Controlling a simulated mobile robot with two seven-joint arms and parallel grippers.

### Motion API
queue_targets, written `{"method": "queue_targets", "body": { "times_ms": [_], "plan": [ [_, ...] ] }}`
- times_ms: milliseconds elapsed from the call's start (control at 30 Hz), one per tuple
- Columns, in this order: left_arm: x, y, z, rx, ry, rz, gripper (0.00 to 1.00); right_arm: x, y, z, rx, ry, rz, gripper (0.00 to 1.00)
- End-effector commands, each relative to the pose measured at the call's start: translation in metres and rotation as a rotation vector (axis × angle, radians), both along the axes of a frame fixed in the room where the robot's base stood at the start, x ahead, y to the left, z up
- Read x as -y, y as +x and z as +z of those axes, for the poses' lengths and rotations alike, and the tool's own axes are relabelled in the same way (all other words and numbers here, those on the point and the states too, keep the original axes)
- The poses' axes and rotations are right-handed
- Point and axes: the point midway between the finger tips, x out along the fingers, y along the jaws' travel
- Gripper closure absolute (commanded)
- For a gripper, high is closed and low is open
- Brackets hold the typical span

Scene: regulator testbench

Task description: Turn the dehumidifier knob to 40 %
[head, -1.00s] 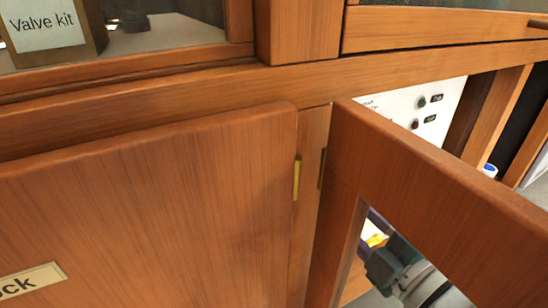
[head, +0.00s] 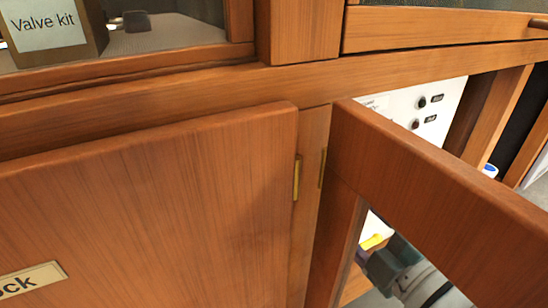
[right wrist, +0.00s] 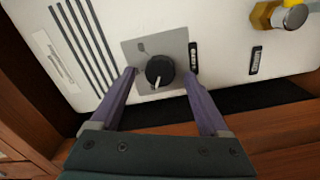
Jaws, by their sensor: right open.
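The black round knob (right wrist: 159,70) sits on a grey square plate (right wrist: 135,48) on a white panel in the right wrist view. Its white pointer mark points down and slightly left in that picture. My right gripper (right wrist: 162,74) is open, with one purple finger on each side of the knob. I cannot tell whether either finger touches it. The scale around the knob is too small to read. In the head view, part of my right arm (head: 415,280) shows through the open door's frame; the knob is hidden there. My left gripper is out of view.
An open wooden door (head: 440,180) stands between the head camera and my right arm. A closed door (head: 150,210) is at left. A yellow fitting with a metal cap (right wrist: 278,15) is near the gripper, upper right.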

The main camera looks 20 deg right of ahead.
Motion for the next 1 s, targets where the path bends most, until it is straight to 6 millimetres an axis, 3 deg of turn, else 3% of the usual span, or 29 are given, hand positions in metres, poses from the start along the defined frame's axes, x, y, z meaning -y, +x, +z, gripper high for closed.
{"method": "queue_targets", "body": {
  "times_ms": [167,600,1000],
  "plan": [
    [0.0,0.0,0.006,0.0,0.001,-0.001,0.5,0.001,-0.012,0.001,-0.004,0.001,-0.001,0.21],
    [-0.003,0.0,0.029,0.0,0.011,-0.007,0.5,0.007,-0.09,0.001,-0.003,0.0,-0.001,0.21],
    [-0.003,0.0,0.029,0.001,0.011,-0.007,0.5,0.008,-0.099,0.0,0.0,0.0,0.0,0.21]
  ]
}}
